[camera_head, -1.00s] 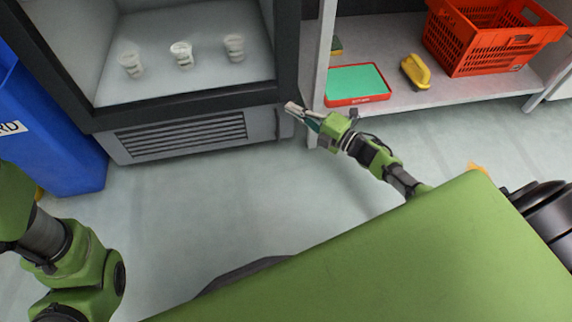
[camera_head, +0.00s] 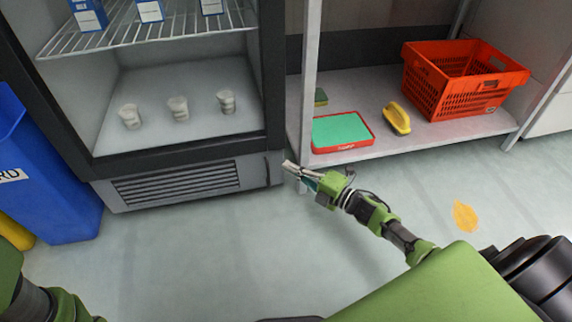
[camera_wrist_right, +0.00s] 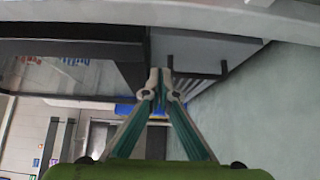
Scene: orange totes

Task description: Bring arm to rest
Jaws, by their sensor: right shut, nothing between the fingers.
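My right gripper (camera_head: 291,169) is held out over the floor, in front of the gap between the fridge and the shelf unit. In the right wrist view its fingers (camera_wrist_right: 160,75) meet at the tips, with nothing between them. My right arm (camera_head: 385,220) reaches out from my green body at the lower right. Part of my left arm (camera_head: 40,300) shows at the lower left corner of the head view. Its gripper is out of view.
An open fridge (camera_head: 180,155) holds several cups and milk cartons. The low shelf (camera_head: 360,152) bears a green-topped red tray (camera_head: 342,131), a yellow-handled brush (camera_head: 397,118) and a red crate (camera_head: 462,80). A blue bin (camera_head: 45,170) stands left. An orange leaf-like piece (camera_head: 465,216) lies on open floor.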

